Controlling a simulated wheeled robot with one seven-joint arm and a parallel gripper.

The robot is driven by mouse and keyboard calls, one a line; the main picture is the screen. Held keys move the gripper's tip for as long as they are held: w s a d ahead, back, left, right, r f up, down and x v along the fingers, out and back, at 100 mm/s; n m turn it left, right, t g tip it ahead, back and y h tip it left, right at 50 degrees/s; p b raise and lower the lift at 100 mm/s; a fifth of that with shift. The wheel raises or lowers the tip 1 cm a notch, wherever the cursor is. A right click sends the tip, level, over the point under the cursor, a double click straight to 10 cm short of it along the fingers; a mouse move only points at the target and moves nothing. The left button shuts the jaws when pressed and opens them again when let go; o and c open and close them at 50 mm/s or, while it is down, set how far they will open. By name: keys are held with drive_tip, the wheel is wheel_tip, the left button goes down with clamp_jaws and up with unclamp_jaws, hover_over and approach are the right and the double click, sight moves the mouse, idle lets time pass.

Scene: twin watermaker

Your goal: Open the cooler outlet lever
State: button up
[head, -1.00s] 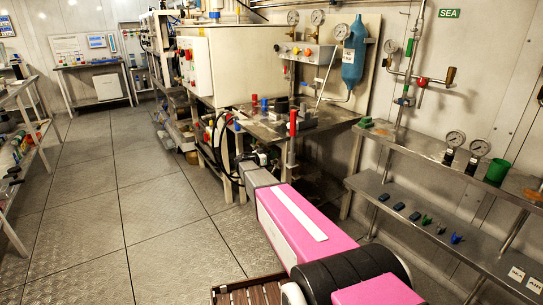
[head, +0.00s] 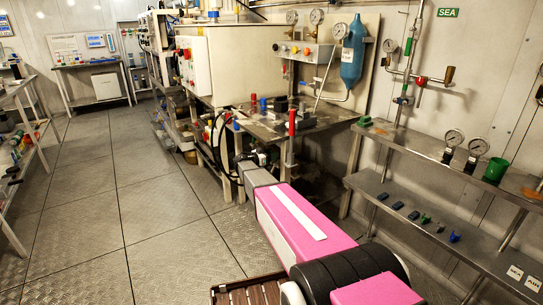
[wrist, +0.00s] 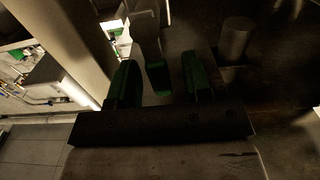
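In the wrist view, my gripper (wrist: 160,82) has two dark green fingers standing apart. A small dark green block (wrist: 157,76), possibly the lever's handle, shows between them, with gaps visible on both sides. The picture is too dark to tell whether it touches a finger or which lever it is. In the head view, my pink arm reaches forward and low to the front of the metal bench (head: 325,122). My gripper there is small and mostly hidden among dark parts and hoses below the bench edge.
A tall red handle (head: 292,122) stands at the bench's front edge. Blue-capped parts (head: 263,105) sit behind it. A pale post (wrist: 65,45) rises close left of my gripper, and a grey cylinder (wrist: 235,40) stands to its right. Open floor (head: 150,210) lies left.

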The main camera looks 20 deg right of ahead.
drive_tip(key=shift+a, duration=0.1)
drive_tip(key=v, duration=1)
drive_tip(key=shift+a, duration=0.3)
drive_tip(key=shift+s, duration=0.2)
drive_tip(key=s+d+f+n+g+y, duration=0.2)
drive_tip(key=s+f+n+y, duration=0.15)
drive_tip(key=s, duration=0.55)
drive_tip(key=s+d+f+n+g+y, duration=0.2)
drive_tip(key=s+d+f+n+y, duration=0.15)
drive_tip(key=s, duration=0.55)
drive_tip(key=s+a+f+n+y, duration=0.1)
drive_tip(key=s+a+n+y, duration=0.2)
drive_tip(key=s+y, duration=0.2)
drive_tip(key=s+a+f+n+g+y, duration=0.1)
drive_tip(key=s+a+n+y, duration=0.3)
drive_tip(key=s, duration=0.6)
drive_tip(key=shift+s+a+f+g+y, duration=0.25)
drive_tip(key=shift+s+a+g+y, duration=0.05)
drive_tip(key=shift+y, duration=0.3)
